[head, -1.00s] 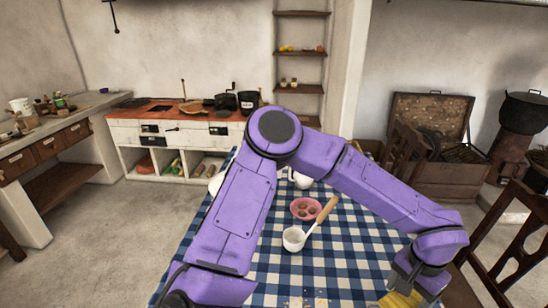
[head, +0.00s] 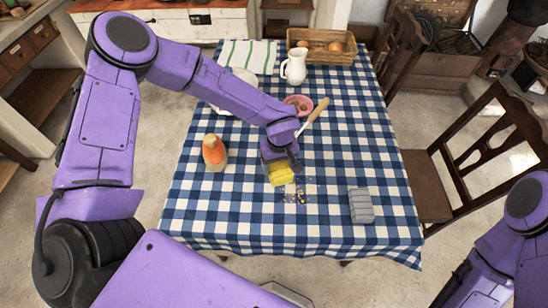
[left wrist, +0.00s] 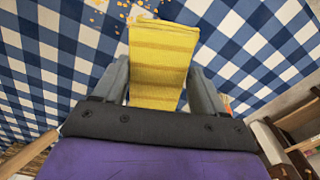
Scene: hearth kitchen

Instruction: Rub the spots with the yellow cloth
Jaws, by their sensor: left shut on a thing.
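My left gripper (head: 279,160) is shut on the folded yellow cloth (head: 283,175), over the front middle of the table. The spots (head: 300,193), a scatter of small yellow, orange and brown bits, lie on the checked tablecloth just right of and below the cloth. In the left wrist view the yellow cloth (left wrist: 162,55) stands out between the two grey fingers, and the spots (left wrist: 128,12) show beyond its end at the top. I cannot tell whether the cloth touches the tabletop. My right arm is at the right edge, its gripper out of view.
A grey ribbed block (head: 360,206) lies right of the spots. An orange-and-white bottle (head: 215,153) stands to the left. Behind are a pink bowl (head: 293,99), a wooden handle (head: 319,109), a white jug (head: 294,67) and a basket (head: 345,50). A chair (head: 430,180) stands at the right.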

